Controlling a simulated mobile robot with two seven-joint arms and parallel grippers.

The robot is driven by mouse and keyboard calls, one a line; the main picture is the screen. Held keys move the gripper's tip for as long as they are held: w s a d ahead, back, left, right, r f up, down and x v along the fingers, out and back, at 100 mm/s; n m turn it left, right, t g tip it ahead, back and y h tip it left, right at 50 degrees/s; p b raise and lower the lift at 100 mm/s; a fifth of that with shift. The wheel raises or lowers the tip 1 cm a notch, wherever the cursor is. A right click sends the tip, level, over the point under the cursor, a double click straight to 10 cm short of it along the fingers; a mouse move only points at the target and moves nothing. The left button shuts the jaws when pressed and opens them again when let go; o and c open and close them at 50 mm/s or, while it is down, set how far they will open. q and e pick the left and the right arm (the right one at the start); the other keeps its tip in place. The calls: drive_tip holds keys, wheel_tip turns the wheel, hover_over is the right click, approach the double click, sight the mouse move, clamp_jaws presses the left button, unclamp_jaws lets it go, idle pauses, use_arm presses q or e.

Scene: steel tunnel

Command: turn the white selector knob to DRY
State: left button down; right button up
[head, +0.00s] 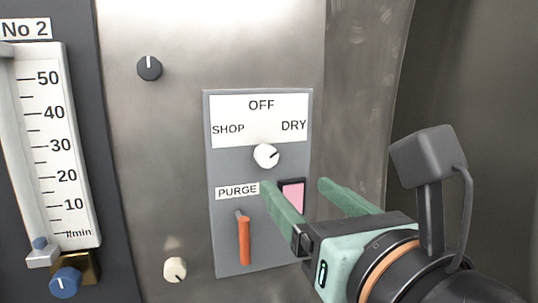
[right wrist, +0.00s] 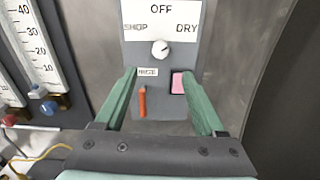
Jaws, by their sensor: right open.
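The white selector knob (head: 266,156) sits on a grey panel (head: 225,170) below a white label reading OFF, SHOP and DRY (head: 262,117). Its dark mark points right and slightly upward, toward the DRY side. The knob also shows in the right wrist view (right wrist: 160,50), beyond the fingertips and roughly centred between them. My right gripper (head: 294,184) is open with green fingers, below and to the right of the knob in the head view. Nothing shows between its fingers, and it appears apart from the knob. My left gripper is not in view.
Below the knob are a PURGE label (head: 237,191), an orange lever (head: 244,240) and a pink rectangular button (head: 292,195) partly behind a finger. A black knob (head: 149,68) and cream knob (head: 175,269) are on the steel wall. A flow gauge (head: 70,150) stands left.

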sight(269, 159)
drive_tip(key=p+x, duration=0.4)
drive_tip(key=x, duration=0.7)
drive_tip(key=shift+w+a, duration=0.2)
drive_tip(key=shift+w, duration=0.45)
drive_tip(key=shift+c, duration=0.4)
clamp_jaws()
